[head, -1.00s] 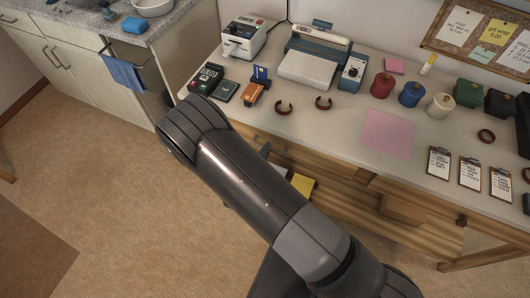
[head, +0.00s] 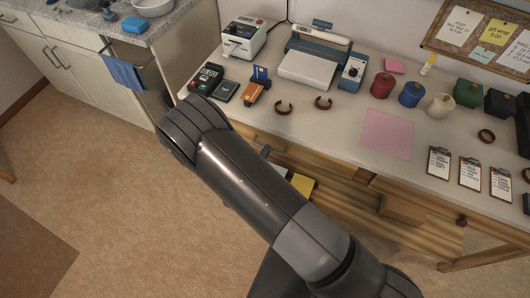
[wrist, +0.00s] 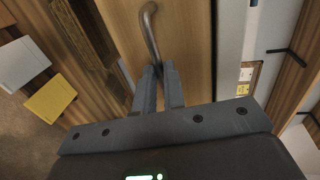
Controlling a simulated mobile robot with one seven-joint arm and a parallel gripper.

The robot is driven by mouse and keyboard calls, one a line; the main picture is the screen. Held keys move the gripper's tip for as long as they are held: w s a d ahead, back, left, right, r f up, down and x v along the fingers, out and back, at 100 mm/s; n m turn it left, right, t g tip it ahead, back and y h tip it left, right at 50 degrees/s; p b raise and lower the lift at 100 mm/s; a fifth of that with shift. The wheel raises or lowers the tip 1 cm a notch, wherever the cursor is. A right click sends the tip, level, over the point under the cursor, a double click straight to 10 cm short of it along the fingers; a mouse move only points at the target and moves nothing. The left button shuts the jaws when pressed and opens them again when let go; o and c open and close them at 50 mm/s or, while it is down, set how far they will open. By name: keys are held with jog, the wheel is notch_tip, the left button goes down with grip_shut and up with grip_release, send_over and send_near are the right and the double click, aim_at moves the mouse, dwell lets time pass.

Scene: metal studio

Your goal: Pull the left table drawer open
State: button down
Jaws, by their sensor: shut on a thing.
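The left table drawer shows as a wooden front (wrist: 188,45) in the wrist view, with a curved metal bar handle (wrist: 150,28) on it. My gripper (wrist: 157,72) is at the near end of this handle, its two grey fingers closed together around it. The fingertips hide the part of the handle they hold. In the head view my arm covers most of the drawer, so I cannot tell how far it stands out. The table (head: 330,113) is pale-topped with a wooden frame.
The tabletop carries a label printer (head: 243,37), a scale (head: 308,68), several jars and clipboards. A yellow item (wrist: 50,98) lies low, beside a pale one (wrist: 20,62). A sink cabinet (head: 75,75) stands at the left. The floor (head: 100,180) in front is clear.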

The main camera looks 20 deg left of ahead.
jog(key=f+v, duration=0.3)
jog(key=v, duration=1.2)
jog(key=s+f+v, duration=0.1)
jog(key=f+v, duration=0.2)
jog(key=v, duration=1.1)
jog(key=shift+s, duration=0.5)
jog(key=c, duration=1.5)
grip_release()
jog(key=v, duration=1)
jog(key=shift+s, duration=0.4)
